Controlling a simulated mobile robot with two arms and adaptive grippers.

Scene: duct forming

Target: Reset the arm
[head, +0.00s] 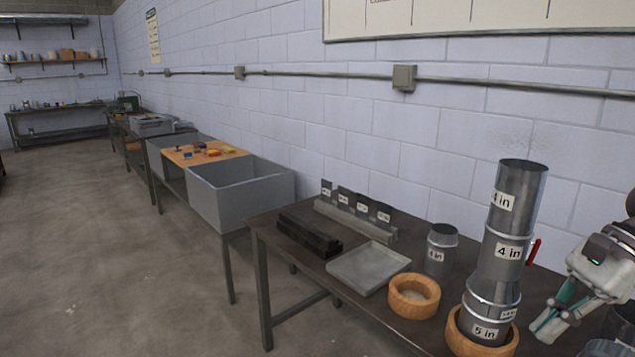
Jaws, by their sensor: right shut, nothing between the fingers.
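My right gripper (551,318) is at the right edge, shut and empty, with its fingers pointing down and left. It is to the right of a tall stack of metal duct pieces (508,252) marked 4 in and 5 in, and apart from it. The stack stands upright in a wooden ring (456,337) on the dark table (270,241). A red handle (533,251) sticks out from the stack's right side. My left gripper is not in view.
A short duct piece (441,249), an empty wooden ring (414,296), a grey tray (368,268), a black block (309,235) and a rack of labelled plates (356,215) share the table. A grey bin (242,193) stands beyond. Open floor (110,250) lies left.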

